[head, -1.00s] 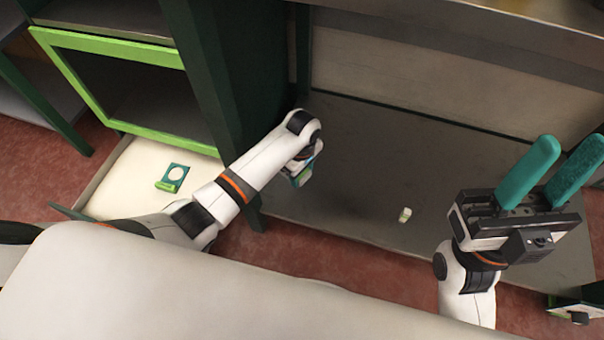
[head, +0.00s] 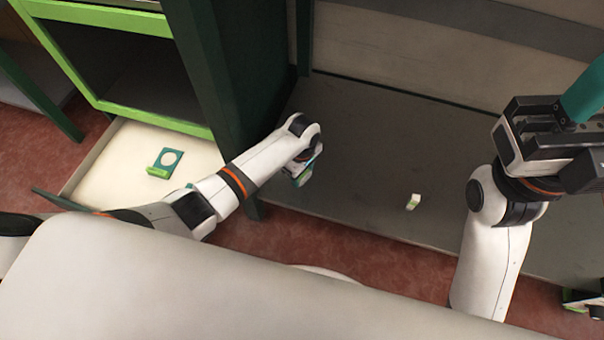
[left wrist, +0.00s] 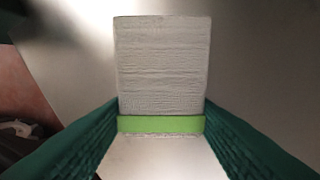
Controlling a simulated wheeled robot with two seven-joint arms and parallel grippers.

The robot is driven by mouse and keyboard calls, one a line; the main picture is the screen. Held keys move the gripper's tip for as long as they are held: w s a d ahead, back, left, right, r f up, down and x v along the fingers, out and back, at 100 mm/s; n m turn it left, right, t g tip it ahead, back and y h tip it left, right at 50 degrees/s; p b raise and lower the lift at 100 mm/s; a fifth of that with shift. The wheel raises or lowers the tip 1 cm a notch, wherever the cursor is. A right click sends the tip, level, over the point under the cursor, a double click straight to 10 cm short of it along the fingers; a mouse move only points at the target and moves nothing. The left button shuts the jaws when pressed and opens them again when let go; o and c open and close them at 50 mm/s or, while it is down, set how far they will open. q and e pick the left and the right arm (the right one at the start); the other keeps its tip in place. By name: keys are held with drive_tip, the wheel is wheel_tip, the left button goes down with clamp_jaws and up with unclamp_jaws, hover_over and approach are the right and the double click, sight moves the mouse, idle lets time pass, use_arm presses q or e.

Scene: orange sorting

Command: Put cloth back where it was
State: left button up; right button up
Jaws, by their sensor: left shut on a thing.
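A white, rough-textured block-like thing with a bright green band, which I take to be the cloth (left wrist: 162,65), fills the middle of the left wrist view. The dark green fingers of my left gripper (left wrist: 160,128) are shut on its sides near the green band. In the head view my left gripper (head: 304,174) hangs low over the left end of the dark grey shelf (head: 370,130), and what it holds is mostly hidden there. My right gripper (head: 580,108) is at the right edge, with only part of a teal finger showing, so its opening is unclear.
A small white and green piece (head: 413,202) lies on the shelf. An open, pale drawer (head: 108,185) at left holds a teal piece with a white round (head: 168,158) and a green block (head: 157,172). A dark green cabinet wall (head: 225,85) stands beside the shelf.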

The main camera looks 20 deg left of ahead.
use_arm(q)
drive_tip(key=shift+f, duration=0.1)
drive_tip(key=o, duration=0.9)
